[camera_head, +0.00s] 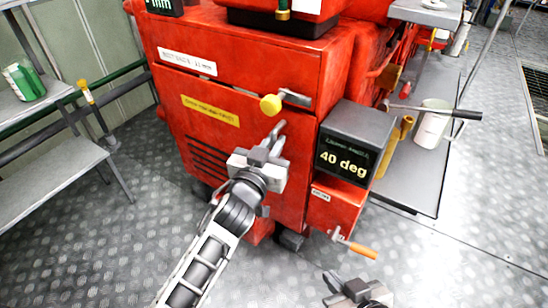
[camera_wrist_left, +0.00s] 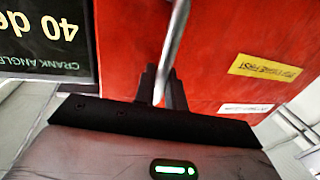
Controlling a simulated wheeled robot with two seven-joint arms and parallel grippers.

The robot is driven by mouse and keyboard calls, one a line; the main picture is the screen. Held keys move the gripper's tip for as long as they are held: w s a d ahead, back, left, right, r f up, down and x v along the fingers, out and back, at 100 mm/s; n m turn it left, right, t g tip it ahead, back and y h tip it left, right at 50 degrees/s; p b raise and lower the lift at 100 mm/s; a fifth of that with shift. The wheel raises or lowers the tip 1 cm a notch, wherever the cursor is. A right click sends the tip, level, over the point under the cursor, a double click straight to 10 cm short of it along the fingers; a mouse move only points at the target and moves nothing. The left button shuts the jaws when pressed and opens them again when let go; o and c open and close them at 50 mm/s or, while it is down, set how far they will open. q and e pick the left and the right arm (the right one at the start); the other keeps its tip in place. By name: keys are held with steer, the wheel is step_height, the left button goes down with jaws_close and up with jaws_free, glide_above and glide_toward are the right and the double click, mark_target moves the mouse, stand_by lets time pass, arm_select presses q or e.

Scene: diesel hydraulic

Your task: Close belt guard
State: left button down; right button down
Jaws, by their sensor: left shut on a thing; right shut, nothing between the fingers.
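The belt guard (camera_head: 215,135) is the red front panel of the machine in the head view, with slots low on its left side and a yellow label (camera_head: 210,110). Its face also shows in the left wrist view (camera_wrist_left: 230,35). My left gripper (camera_head: 270,147) is shut on this handle, between the dark fingers (camera_wrist_left: 163,88) in the wrist view. My right gripper (camera_head: 345,284) is shut and empty, low in the view.
A dark box reading "40 deg" (camera_head: 355,145) juts out right of the guard. A crank with an orange grip (camera_head: 358,248) is below it. A bar with a black grip (camera_head: 450,112) passes a white cup (camera_head: 433,125). Floor is clear at lower right.

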arm_select(q)
steer(key=shift+w+d+r, duration=0.1)
steer(key=shift+d, duration=0.05)
steer(key=shift+w+d+r, duration=0.1)
steer(key=c, duration=1.7)
jaws_free()
steer(key=shift+o, duration=0.7)
steer(key=shift+w+d, duration=0.15)
steer(key=shift+f, duration=0.2)
steer(key=v, duration=1.2)
steer(key=shift+r, duration=0.1)
